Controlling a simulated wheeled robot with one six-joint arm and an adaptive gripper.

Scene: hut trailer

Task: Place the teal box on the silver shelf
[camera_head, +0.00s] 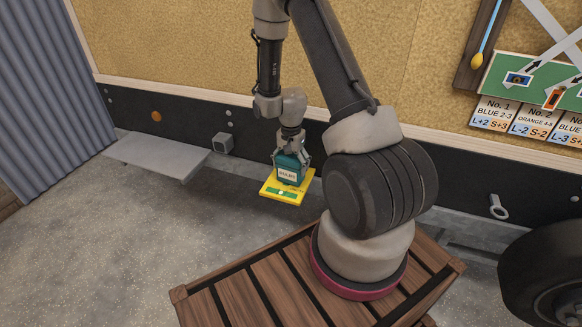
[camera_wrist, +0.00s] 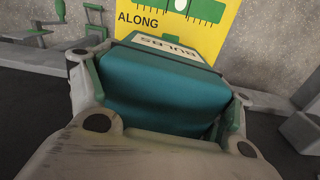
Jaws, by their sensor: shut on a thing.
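The teal box (camera_head: 289,170) has a white label reading BULBS. My gripper (camera_head: 291,155) is shut on it from above. In the wrist view the teal box (camera_wrist: 160,90) fills the middle, between the fingers. A yellow board (camera_head: 289,187) with a green scale lies just beneath the box in the head view. I cannot tell whether the box touches it. The silver shelf (camera_head: 160,153) juts from the wall at the left, apart from the box and empty.
A small grey square fitting (camera_head: 223,142) sticks out between the shelf and the box. A wooden slatted deck (camera_head: 235,290) is in front, under my arm. A dark tyre (camera_head: 545,280) is at the right. Carpeted floor (camera_head: 90,240) is clear at the left.

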